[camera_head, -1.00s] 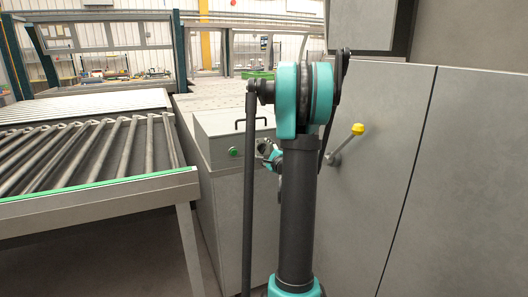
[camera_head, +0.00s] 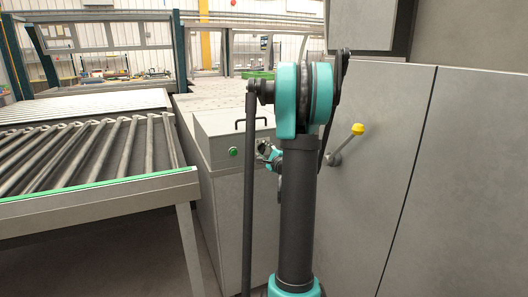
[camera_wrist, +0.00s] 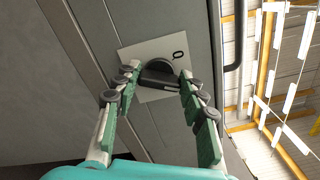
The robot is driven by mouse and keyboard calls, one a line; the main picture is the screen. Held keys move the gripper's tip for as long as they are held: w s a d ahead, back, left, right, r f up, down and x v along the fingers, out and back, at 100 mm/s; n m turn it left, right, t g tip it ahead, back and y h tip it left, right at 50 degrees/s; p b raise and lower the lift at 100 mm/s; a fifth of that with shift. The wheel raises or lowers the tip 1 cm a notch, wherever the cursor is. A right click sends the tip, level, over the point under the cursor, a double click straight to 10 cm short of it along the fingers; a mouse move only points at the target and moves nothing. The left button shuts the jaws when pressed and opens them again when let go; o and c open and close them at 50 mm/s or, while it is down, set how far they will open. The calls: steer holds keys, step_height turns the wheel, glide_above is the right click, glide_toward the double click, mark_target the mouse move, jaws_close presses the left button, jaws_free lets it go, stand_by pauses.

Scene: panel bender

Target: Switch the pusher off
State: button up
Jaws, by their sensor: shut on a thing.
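A dark rotary knob (camera_wrist: 160,72) sits on a white plate (camera_wrist: 140,53) with a "0" mark near its corner, in the wrist view. A pale line shows on the knob's bar, away from the "0". My gripper (camera_wrist: 159,77) has a finger on each side of the knob and is shut on it. In the head view my gripper (camera_head: 267,153) is at the front of a grey control box (camera_head: 218,135), right of a green round button (camera_head: 234,152). The knob is mostly hidden there by my gripper.
A roller table (camera_head: 90,155) with a green edge stands at the left. A large grey cabinet (camera_head: 385,190) with a yellow-tipped lever (camera_head: 357,130) stands close on the right. A handle (camera_head: 254,122) tops the control box.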

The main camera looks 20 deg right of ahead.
steer(key=n, duration=0.6)
steer(key=shift+f, duration=0.15)
steer(key=n, duration=0.5)
steer(key=shift+n, duration=0.3)
stand_by(0.4)
steer(key=o, duration=1.2)
steer(key=shift+c, duration=0.2)
steer(key=s, duration=1.2)
steer(key=shift+d, duration=0.2)
steer(key=shift+f, duration=0.1)
